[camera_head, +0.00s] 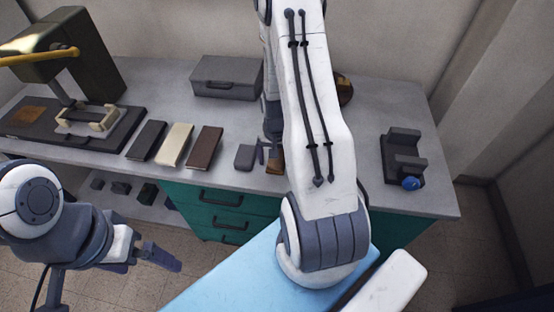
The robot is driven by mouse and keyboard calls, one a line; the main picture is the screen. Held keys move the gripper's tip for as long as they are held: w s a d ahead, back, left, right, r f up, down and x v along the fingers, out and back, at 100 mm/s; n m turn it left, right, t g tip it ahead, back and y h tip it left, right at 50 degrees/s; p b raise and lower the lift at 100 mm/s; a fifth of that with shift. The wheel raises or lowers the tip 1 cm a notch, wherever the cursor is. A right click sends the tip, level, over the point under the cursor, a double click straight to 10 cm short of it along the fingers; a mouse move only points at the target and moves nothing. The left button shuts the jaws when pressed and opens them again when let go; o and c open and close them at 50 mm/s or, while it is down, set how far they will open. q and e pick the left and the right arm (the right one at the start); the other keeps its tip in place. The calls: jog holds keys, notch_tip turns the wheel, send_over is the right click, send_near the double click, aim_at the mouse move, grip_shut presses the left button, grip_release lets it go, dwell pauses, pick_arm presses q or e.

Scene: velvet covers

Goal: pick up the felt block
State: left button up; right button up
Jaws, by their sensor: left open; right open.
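A small dark grey block (245,157) lies on the grey bench top near its front edge; it may be the felt block, but I cannot tell its material. My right gripper (264,157) is open, just right of this block, with its fingers low over the bench. My own arm hides much of that gripper. A brown item (273,165) shows partly behind the fingers. My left gripper (160,257) is open and empty, low in front of the bench at the left.
A dark slab (147,140), a cream slab (174,145) and a brown slab (204,147) lie left of the small block. A grey case (227,77) stands at the back. A press-like machine (75,50) stands left, and a dark fixture with a blue knob (411,183) right.

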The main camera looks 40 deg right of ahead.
jog(key=c, duration=1.4)
jog(key=shift+o, duration=0.2)
jog(key=shift+r, duration=0.15)
notch_tip(320, 180, up, 4)
jog(key=shift+w+r+b, duration=0.1)
jog(key=shift+b, duration=0.2)
jog(key=s+d+r, duration=0.1)
jog(key=s+r, duration=0.2)
jog(key=s, duration=0.2)
jog(key=s+d+r+b, duration=0.1)
jog(key=s+r, duration=0.2)
jog(key=s, duration=0.3)
jog(key=shift+s+d+r, duration=0.25)
jog(key=shift+d+r, duration=0.05)
jog(key=shift+d, duration=0.1)
jog(key=o, duration=0.8)
jog(key=c, duration=0.6)
